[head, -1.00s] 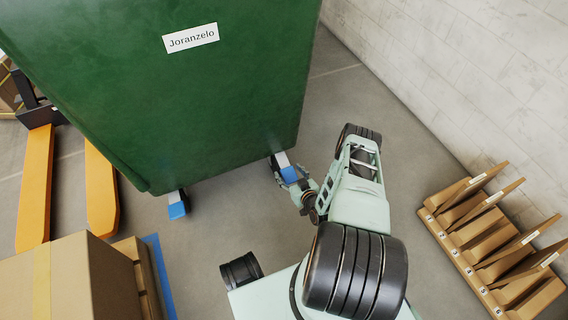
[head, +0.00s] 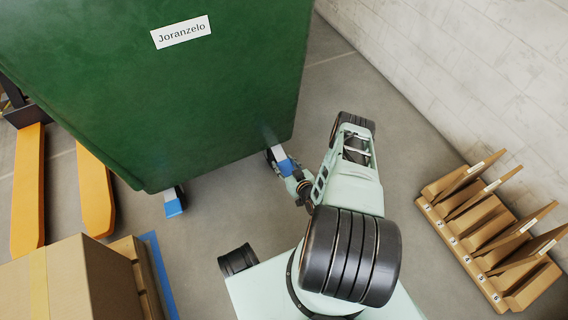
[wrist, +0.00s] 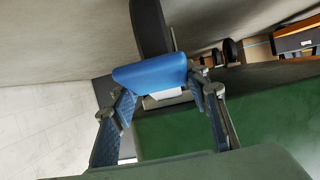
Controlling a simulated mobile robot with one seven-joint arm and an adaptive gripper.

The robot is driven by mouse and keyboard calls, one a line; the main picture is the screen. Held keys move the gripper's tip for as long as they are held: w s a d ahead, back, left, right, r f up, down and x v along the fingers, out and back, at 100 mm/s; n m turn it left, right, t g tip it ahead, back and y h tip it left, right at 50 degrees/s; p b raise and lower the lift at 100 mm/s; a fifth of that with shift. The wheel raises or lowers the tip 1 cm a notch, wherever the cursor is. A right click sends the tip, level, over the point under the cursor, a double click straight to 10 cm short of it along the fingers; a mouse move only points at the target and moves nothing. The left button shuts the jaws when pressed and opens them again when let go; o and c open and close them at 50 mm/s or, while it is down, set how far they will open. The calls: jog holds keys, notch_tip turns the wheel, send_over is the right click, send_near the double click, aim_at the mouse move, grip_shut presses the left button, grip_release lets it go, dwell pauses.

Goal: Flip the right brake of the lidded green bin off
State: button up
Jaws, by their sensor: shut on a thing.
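The green bin (head: 190,100), with a "Joranzelo" label on its side, fills the upper left of the head view. Its right brake (head: 284,165) is a blue pedal at the bin's lower right corner. The brake also shows in the wrist view (wrist: 150,74), with a dark wheel behind it. My gripper (wrist: 163,92) is shut on the blue pedal, one finger at each side. In the head view my gripper (head: 290,174) is small and partly hidden by the arm. The left brake (head: 173,207), also blue, stands free at the lower left corner.
A white block wall (head: 470,70) runs along the right. A wooden slotted rack (head: 470,245) stands on the floor near it. A yellow pallet jack (head: 95,190) and a cardboard box (head: 85,285) are at the left.

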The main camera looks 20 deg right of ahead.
grip_shut()
notch_tip(320, 180, up, 2)
jog(key=g+p, duration=0.2)
jog(key=p, duration=0.1)
jog(key=shift+r+p, duration=0.25)
jog(key=shift+p, duration=0.05)
jog(key=shift+s+r+g+p, duration=0.1)
jog(key=shift+r+g+p, duration=1.25)
jog(key=shift+g, duration=0.35)
jog(key=shift+r, duration=0.25)
jog(key=shift+w, duration=0.2)
jog(key=o, duration=0.8)
grip_release()
jog(key=shift+r, duration=0.1)
jog(key=shift+o, duration=0.8)
jog(key=shift+s, duration=0.15)
jog(key=v, duration=1.2)
